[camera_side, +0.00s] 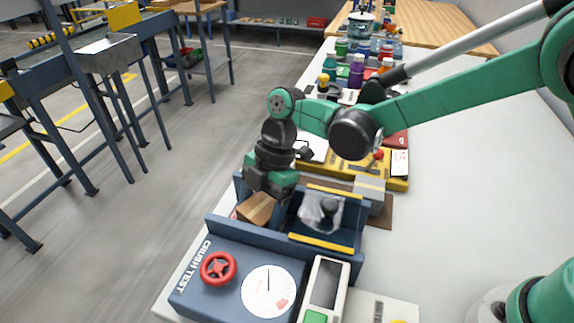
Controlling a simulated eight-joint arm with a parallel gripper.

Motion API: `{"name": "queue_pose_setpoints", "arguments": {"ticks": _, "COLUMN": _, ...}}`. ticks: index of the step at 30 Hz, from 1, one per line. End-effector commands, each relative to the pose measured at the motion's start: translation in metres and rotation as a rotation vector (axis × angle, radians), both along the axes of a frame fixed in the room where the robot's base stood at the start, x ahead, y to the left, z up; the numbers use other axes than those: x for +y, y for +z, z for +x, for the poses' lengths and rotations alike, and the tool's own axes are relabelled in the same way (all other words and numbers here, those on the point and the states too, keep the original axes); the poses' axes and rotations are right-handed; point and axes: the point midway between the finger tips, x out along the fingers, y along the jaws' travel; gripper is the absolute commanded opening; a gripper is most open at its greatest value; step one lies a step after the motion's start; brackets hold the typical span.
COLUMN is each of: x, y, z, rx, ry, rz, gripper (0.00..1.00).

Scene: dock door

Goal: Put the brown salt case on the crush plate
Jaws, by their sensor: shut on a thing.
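The brown salt case (256,208) is a small brown box, tilted, inside the left part of the blue crush test machine (235,230). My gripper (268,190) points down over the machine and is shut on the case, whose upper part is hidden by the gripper. The fingers are hard to make out. The crush plate cannot be made out clearly; the case and the machine's front wall hide much of the bay. I cannot tell whether the case touches the surface below it. A clear, crumpled-looking block (321,212) sits in the bay, right of the case.
The machine's front has a red handwheel (218,268), a white dial (268,292) and a pale handheld device (324,290). A yellow unit (350,172) stands behind it. Several bottles and jars crowd the far bench. The white bench top (450,180) at right is mostly clear.

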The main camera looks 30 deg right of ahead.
Motion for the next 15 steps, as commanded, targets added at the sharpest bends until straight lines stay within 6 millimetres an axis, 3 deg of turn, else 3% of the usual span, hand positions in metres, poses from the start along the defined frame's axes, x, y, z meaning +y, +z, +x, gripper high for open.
{"name": "queue_pose_setpoints", "arguments": {"ticks": 1, "x": 0.0001, "y": -0.0017, "z": 0.0001, "rx": 0.000, "ry": 0.000, "rz": 0.000, "gripper": 0.12}}
{"name": "queue_pose_setpoints", "arguments": {"ticks": 2, "x": 0.0000, "y": -0.0022, "z": 0.0002, "rx": 0.000, "ry": 0.000, "rz": 0.000, "gripper": 0.73}}
{"name": "queue_pose_setpoints", "arguments": {"ticks": 5, "x": 0.0000, "y": -0.0017, "z": 0.0001, "rx": 0.000, "ry": 0.000, "rz": 0.000, "gripper": 1.00}}
{"name": "queue_pose_setpoints", "arguments": {"ticks": 15, "x": -0.0016, "y": 0.0055, "z": 0.0007, "rx": 0.000, "ry": -0.001, "rz": 0.000, "gripper": 1.00}}
